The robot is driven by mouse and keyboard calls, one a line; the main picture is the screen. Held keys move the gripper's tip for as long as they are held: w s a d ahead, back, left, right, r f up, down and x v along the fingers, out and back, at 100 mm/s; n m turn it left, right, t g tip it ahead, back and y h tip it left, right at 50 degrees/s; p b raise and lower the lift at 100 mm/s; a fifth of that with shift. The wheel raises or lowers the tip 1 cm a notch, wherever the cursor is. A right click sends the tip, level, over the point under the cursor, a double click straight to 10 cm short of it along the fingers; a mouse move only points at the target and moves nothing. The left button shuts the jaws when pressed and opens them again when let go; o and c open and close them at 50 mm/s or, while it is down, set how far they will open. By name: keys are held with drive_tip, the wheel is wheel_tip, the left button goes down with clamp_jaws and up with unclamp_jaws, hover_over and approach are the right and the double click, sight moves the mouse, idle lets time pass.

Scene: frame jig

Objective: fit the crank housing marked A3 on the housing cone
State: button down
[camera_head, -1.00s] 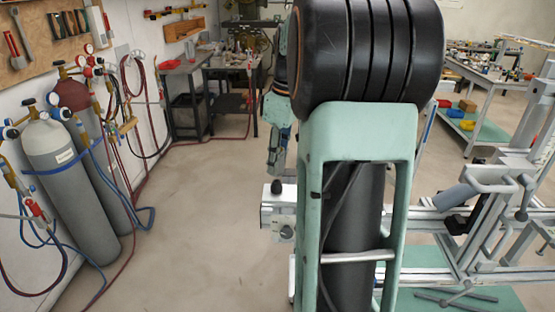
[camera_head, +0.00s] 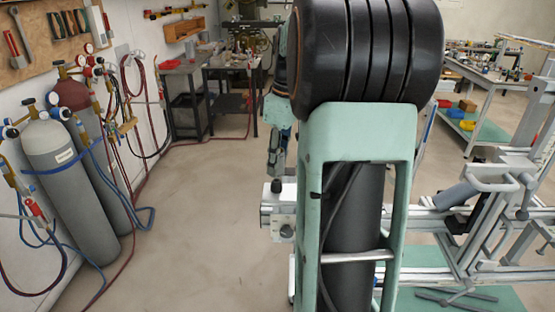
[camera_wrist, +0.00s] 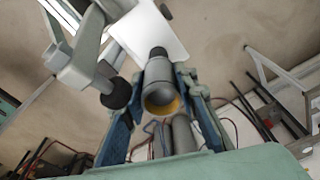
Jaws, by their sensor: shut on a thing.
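In the wrist view my gripper (camera_wrist: 164,96) has its blue fingers on both sides of a grey cylindrical piece (camera_wrist: 159,80) with an orange-yellow ring at its near end. It is shut on this piece, which looks like the crank housing. No A3 mark can be read. In the head view the gripper (camera_head: 275,158) shows only in part beside my arm, which hides the held piece. The frame jig (camera_head: 440,222) stands at the right, carrying a tilted grey cylinder (camera_head: 456,194) above a black bracket. I cannot tell which part is the housing cone.
A jig arm with a black knob (camera_wrist: 116,93) is close to the left finger in the wrist view. Gas cylinders (camera_head: 62,180) with hoses stand along the left wall. Benches (camera_head: 232,68) stand at the back. The floor at centre left is clear.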

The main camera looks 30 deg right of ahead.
sight(277, 181)
drive_tip(key=shift+f+b, duration=1.15)
drive_tip(key=shift+f, duration=0.65)
drive_tip(key=c, duration=1.5)
unclamp_jaws()
drive_tip(key=shift+o, duration=0.2)
drive_tip(key=shift+r, duration=0.1)
wheel_tip(277, 181, up, 12)
drive_tip(key=s, duration=0.1)
drive_tip(key=shift+d, duration=0.4)
drive_tip(key=shift+s, duration=0.1)
